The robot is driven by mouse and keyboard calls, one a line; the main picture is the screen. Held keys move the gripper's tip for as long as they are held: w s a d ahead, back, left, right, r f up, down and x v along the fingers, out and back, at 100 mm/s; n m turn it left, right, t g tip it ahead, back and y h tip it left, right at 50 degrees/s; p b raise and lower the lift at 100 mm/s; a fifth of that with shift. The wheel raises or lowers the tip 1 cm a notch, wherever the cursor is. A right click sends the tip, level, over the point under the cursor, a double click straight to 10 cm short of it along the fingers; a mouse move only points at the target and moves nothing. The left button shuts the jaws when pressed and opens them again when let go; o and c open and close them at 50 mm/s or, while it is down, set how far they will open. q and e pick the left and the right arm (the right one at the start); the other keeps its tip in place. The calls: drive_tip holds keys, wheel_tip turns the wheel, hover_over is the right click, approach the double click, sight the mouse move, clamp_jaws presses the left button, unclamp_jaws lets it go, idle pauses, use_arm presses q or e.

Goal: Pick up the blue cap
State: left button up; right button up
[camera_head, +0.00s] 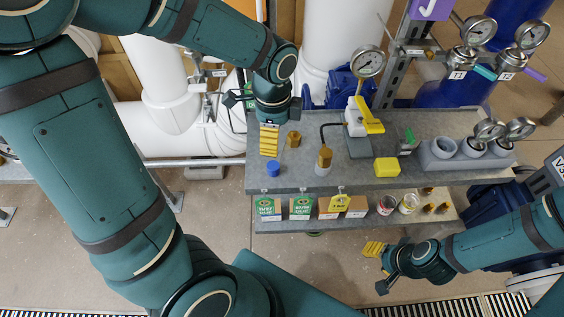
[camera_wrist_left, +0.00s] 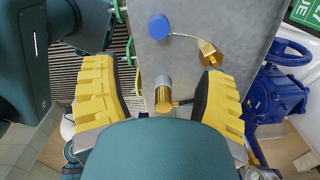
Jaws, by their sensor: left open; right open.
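The blue cap (camera_head: 273,169) lies on the grey bench top near its left front edge. In the left wrist view the blue cap (camera_wrist_left: 159,26) is beyond the fingertips, joined by a thin cord to a brass fitting (camera_wrist_left: 210,53). My left gripper (camera_head: 269,141) is above the bench, behind the cap in the head view. Its two yellow fingers are wide apart in the left wrist view (camera_wrist_left: 159,75), with nothing held. My right gripper (camera_head: 375,262) is open and empty, low in front of the bench.
A brass fitting with a grey end (camera_wrist_left: 163,95) and a hose shows between the left fingers. A hand pump (camera_head: 358,118) with a gauge, a yellow block (camera_head: 387,168) and a grey gauge holder (camera_head: 450,155) stand on the bench. Boxes and cans fill the lower shelf (camera_head: 285,226).

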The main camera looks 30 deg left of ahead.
sight(273, 165)
use_arm(q)
wheel_tip(273, 165, down, 8)
drive_tip(key=shift+s+b, duration=0.1)
drive_tip(key=shift+b, duration=0.95)
drive_tip(key=shift+s+a+f+b, duration=0.15)
drive_tip(key=shift+f+b, duration=0.35)
drive_tip(key=shift+f, duration=0.85)
drive_tip(key=shift+w+a+f+b, duration=0.1)
drive_tip(key=shift+f+b, duration=0.4)
drive_tip(key=shift+f, duration=0.85)
drive_tip(key=shift+s, duration=0.1)
drive_tip(key=c, duration=1)
